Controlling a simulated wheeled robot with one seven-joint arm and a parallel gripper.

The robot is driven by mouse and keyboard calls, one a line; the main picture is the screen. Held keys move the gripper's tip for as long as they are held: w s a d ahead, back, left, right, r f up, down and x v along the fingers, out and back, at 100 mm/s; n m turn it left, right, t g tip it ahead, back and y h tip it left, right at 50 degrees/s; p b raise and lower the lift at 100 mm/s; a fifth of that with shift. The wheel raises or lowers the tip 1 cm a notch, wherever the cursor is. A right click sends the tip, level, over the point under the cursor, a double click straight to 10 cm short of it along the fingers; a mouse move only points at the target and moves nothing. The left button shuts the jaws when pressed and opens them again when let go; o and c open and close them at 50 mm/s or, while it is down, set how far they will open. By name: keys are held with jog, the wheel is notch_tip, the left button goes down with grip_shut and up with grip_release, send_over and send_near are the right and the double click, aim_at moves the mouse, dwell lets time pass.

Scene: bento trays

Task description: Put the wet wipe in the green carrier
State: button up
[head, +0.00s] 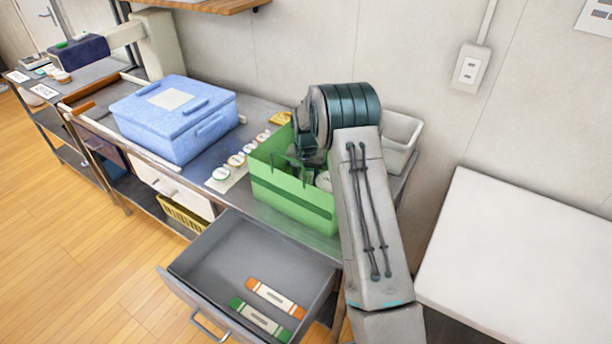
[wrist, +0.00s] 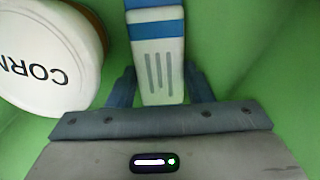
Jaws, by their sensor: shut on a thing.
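The green carrier (head: 292,200) stands on the counter, and its green walls (wrist: 250,60) fill the wrist view. My gripper (wrist: 158,88) is down inside the carrier, shut on a slim white packet with blue bands, the wet wipe (wrist: 158,65). In the head view my arm's wrist hides most of the gripper and the packet. A white tub with a "CORN" lid (wrist: 45,60) is inside the carrier, just left of the packet in the wrist view. I cannot tell whether the packet touches the carrier floor.
An open grey drawer (head: 205,262) below the counter holds an orange-and-white packet (head: 276,298) and a green-and-white packet (head: 260,319). A blue lidded box (head: 185,135) stands left of the carrier, with small round-lidded items between them. A white bin (head: 402,135) is behind my arm.

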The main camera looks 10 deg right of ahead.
jog(key=shift+f, duration=0.1)
jog(key=o, duration=0.6)
jog(key=shift+o, duration=0.2)
notch_tip(320, 180, up, 11)
jog(key=b, duration=0.2)
jog(key=s+r+n, duration=0.1)
jog(key=s+r, duration=0.7)
jog(key=r, duration=0.1)
jog(key=s+a+r+n+t, duration=0.1)
jog(key=s+n, duration=0.1)
jog(key=s, duration=1.3)
jog(key=s+a+r+n+t, duration=0.1)
jog(key=s+t, duration=0.1)
jog(key=s, duration=1.3)
jog(key=shift+a+n, duration=0.35)
jog(key=shift+n, duration=0.05)
